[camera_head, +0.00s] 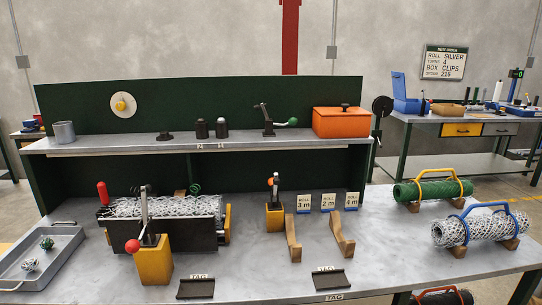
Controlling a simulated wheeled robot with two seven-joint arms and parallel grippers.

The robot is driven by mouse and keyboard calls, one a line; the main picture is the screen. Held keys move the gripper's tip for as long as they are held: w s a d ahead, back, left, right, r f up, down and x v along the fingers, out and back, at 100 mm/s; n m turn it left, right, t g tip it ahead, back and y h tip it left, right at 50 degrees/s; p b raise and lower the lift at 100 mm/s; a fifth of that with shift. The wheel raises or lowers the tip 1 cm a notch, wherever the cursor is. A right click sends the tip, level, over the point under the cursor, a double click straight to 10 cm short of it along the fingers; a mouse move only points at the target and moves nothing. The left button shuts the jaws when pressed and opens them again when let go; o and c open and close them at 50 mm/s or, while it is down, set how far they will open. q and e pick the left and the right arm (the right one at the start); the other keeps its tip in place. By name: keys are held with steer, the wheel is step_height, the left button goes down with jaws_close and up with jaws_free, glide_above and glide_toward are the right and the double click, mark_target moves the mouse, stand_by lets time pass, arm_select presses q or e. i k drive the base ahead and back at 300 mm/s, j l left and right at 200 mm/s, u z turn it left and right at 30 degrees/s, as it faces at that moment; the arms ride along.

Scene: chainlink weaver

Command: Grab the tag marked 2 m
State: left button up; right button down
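Neither of my grippers shows in the head view.
Two brown curved supports (343,234) stand in front of the tags. A yellow block with a lever (274,216) stands to their left. Two black plates (333,279) lie near the front edge. Green (433,190) and silver (478,230) mesh rolls lie at right.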

mark_target(329, 200)
steer(key=i+l+u, duration=0.65)
steer(key=l, duration=0.2)
